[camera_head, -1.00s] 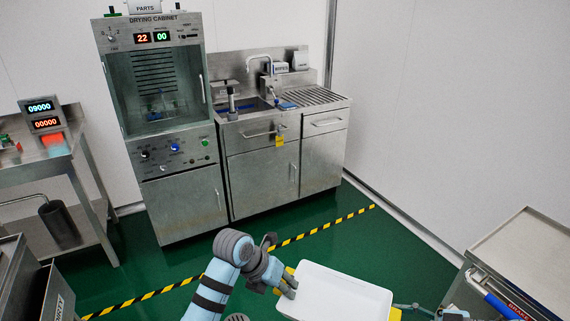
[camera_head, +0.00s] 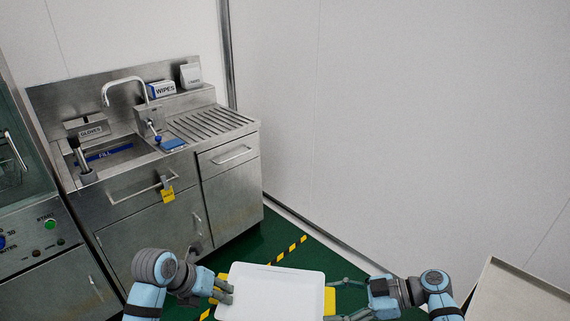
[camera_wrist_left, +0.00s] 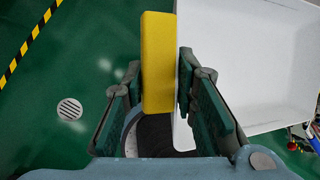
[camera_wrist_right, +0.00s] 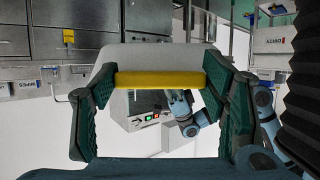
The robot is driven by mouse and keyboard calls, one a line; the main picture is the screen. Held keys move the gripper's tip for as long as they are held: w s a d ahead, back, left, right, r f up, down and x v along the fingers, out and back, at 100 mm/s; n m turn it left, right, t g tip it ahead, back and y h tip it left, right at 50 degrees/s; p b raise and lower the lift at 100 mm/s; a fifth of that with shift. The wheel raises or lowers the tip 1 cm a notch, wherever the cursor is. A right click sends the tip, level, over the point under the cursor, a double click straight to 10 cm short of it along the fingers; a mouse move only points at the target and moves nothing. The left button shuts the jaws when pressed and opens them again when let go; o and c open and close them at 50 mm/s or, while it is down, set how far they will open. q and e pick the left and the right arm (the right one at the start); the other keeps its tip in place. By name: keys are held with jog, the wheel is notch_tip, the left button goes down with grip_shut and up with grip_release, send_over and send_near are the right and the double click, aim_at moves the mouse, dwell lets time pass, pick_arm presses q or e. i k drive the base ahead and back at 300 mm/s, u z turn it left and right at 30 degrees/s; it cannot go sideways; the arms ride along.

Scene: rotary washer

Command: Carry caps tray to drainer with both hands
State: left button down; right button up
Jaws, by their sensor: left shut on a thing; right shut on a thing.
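The white tray (camera_head: 276,294) is held level between my two arms, low in the head view, and no caps show in it. It has a yellow handle on each side. My left gripper (camera_head: 222,290) is shut on the left yellow handle (camera_wrist_left: 159,60), one finger on each side of it. My right gripper (camera_head: 345,299) is shut on the right yellow handle (camera_wrist_right: 160,79), with its fingers at the two ends. The drainer (camera_head: 208,122) is the ribbed steel top right of the sink, ahead and left of the tray; its ribs are bare.
The sink (camera_head: 112,160) holds a blue item. A tap, a blue pad (camera_head: 172,145) and a wipes box (camera_head: 161,90) stand beside or behind the drainer. A yellow tag (camera_head: 168,194) hangs from the cabinet front. A steel-topped unit (camera_head: 515,292) is at lower right.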

aim_at(215, 126)
jog(key=i, duration=2.35)
